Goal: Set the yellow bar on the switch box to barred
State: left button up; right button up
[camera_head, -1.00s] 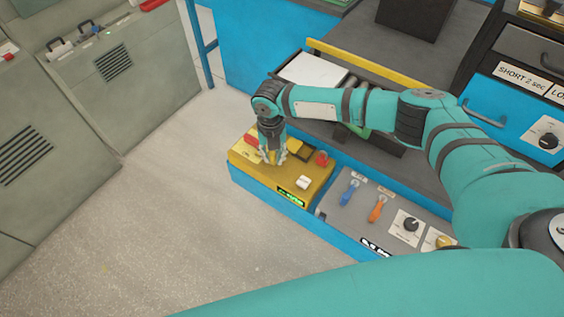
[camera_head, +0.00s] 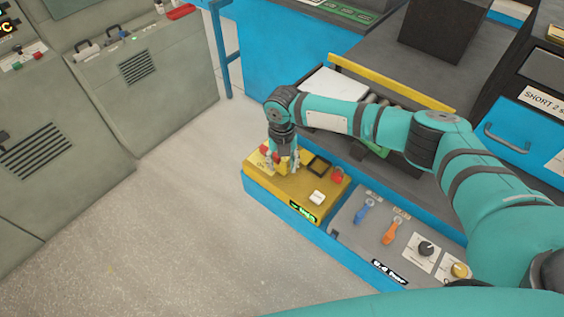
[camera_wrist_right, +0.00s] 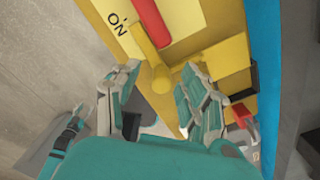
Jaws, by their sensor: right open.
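The yellow switch box (camera_head: 290,190) stands on the blue bench edge in the head view. The yellow bar (camera_wrist_right: 148,45) shows in the wrist view as a short round bar with a knobbed end, beside a red handle (camera_wrist_right: 151,20) and an "ON" label (camera_wrist_right: 117,24). My right gripper (camera_head: 283,167) points down over the box. In the wrist view its open fingers (camera_wrist_right: 158,92) lie on either side of the bar's near end, with no visible grip on it. In the head view the gripper hides most of the bar. My left gripper is not in view.
A red button (camera_head: 337,175), a white switch (camera_head: 317,197) and a black-framed square (camera_head: 318,165) sit on the box. A grey panel (camera_head: 345,222) with blue and orange levers adjoins it on the right. Grey cabinets (camera_head: 150,90) stand left; the floor (camera_head: 180,230) between is clear.

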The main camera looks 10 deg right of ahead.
notch_tip(320, 180, up, 11)
jog(key=shift+r, duration=0.2)
dwell(0.5)
